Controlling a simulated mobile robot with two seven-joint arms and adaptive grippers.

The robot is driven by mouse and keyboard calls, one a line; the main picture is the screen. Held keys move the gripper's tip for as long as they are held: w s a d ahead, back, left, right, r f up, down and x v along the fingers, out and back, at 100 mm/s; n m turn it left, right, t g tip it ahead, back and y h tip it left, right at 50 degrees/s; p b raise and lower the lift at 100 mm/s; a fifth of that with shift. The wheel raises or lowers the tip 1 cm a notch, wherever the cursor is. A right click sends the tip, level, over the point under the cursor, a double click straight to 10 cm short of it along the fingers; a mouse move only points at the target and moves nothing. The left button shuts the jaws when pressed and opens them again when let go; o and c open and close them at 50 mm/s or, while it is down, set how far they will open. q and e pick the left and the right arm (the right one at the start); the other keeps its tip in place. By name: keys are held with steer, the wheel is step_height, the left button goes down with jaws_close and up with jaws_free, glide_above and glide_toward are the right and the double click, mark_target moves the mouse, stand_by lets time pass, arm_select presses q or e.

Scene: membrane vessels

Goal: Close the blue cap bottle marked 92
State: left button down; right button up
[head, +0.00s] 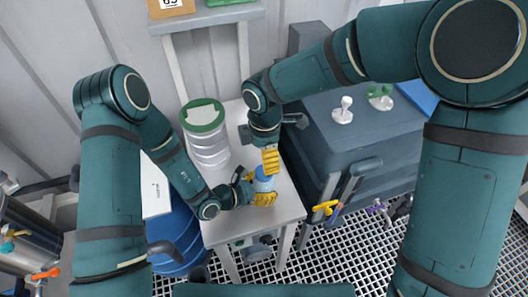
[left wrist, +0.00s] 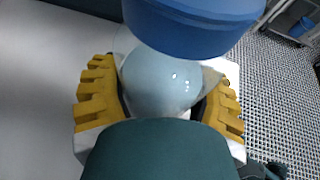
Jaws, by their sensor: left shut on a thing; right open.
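The bottle (head: 262,184) has a pale translucent body and stands near the right part of the small white table. My left gripper (head: 263,197) is shut around its body. In the left wrist view its yellow fingers sit on both sides of the bottle (left wrist: 172,85). The blue cap (left wrist: 195,22) shows above the bottle there and hides its neck; I cannot tell whether it is seated. My right gripper (head: 270,160) is open, pointing down just above the bottle at the cap. The number marking is not readable.
A large ribbed white container with a green lid (head: 205,116) stands behind and left on the white table (head: 285,205). A blue barrel (head: 175,235) is left of the table. A dark grey cabinet (head: 350,140) with small white and green items stands right. A shelf (head: 205,17) is above.

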mark_target(264, 184)
steer(key=shift+f, duration=0.15)
steer(key=shift+f, duration=3.85)
steer(key=c, duration=1.3)
steer(key=m, duration=1)
steer(key=o, duration=1.2)
steer(key=shift+o, duration=0.2)
